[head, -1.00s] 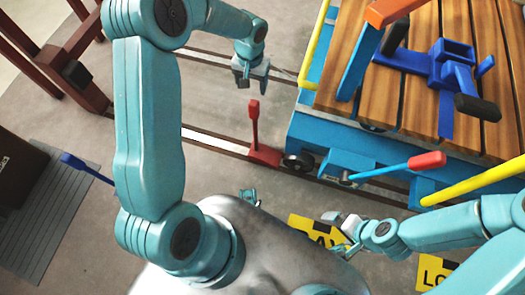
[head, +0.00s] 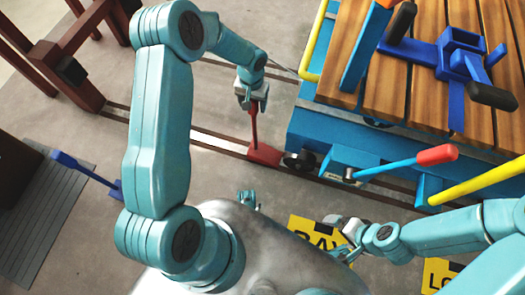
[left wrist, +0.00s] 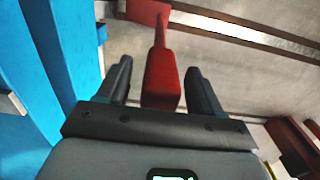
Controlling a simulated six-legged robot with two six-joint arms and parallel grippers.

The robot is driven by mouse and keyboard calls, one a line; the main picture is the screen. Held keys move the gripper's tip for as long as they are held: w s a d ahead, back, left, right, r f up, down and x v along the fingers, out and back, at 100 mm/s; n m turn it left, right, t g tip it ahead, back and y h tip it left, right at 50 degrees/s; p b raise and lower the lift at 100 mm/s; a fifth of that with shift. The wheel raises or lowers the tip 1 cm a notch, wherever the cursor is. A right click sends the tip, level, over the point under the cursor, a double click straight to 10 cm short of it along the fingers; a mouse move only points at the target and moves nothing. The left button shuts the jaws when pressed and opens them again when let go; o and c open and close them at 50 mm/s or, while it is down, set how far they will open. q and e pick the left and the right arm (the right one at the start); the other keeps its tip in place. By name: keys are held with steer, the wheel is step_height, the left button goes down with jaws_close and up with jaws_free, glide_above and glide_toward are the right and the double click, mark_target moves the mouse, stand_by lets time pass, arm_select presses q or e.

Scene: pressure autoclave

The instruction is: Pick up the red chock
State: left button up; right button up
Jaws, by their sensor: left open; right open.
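The red chock (head: 263,153) sits on the rail beside the cart's wheel in the head view, with its red handle standing up. My left gripper (head: 256,103) is at the top of that handle. In the left wrist view the handle's thick end (left wrist: 162,85) lies between the two open dark fingers of my left gripper (left wrist: 160,82), with a gap on each side. The chock's base (left wrist: 149,12) shows beyond it at the top edge. My right gripper (head: 345,250) is open, low near the yellow sign and away from the chock.
The blue cart (head: 310,125) with a wooden deck stands right of the chock, its wheel (head: 299,161) close by. A blue lever with a red tip (head: 437,155) and a yellow bar (head: 470,186) stick out from it. Yellow signs (head: 310,229) lie on the floor.

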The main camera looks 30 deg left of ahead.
arm_select(q)
jaws_close()
steer(key=shift+w+r, duration=0.1)
stand_by(1.2)
